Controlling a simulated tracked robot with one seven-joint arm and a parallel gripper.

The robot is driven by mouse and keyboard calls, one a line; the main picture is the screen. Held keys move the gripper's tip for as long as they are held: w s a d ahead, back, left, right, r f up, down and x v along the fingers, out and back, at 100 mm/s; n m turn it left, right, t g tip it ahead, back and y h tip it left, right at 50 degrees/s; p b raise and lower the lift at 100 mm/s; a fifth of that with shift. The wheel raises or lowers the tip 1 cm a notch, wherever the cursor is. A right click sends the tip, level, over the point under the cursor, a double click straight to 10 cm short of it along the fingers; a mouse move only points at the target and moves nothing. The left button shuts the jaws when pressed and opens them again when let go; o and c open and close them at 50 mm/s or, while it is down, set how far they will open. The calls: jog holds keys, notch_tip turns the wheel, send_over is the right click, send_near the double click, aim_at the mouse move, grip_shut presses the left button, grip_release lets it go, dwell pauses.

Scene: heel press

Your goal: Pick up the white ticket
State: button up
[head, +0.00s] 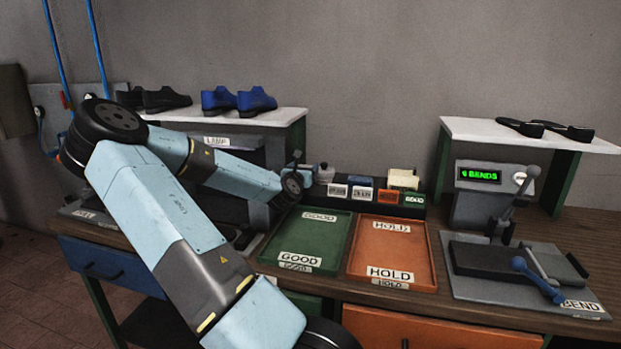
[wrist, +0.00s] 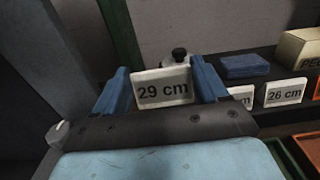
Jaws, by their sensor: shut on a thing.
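The white ticket (wrist: 164,88), a small card printed "29 cm", stands upright between the two blue fingers of my gripper (wrist: 162,80) in the wrist view. My gripper is shut on it, one finger at each side edge. In the head view my gripper (head: 297,161) is at the back of the bench, left of the card row. I cannot make out the held ticket there. In the wrist view, part of a second white card (wrist: 241,97) is hidden behind the right finger, and a "26 cm" card (wrist: 285,93) stands further right.
A dark rack (head: 427,211) holds several labelled cards. A small pot with a black knob (wrist: 179,55) stands behind the ticket. The green GOOD tray (head: 312,237) and orange HOLD tray (head: 391,248) are empty. The press (head: 487,208) with its levers stands at right. Shelves hold shoes.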

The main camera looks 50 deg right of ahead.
jog(key=a+r, duration=0.5)
jog(key=a, duration=0.5)
jog(key=shift+s+r, duration=0.15)
jog(key=shift+s, duration=0.15)
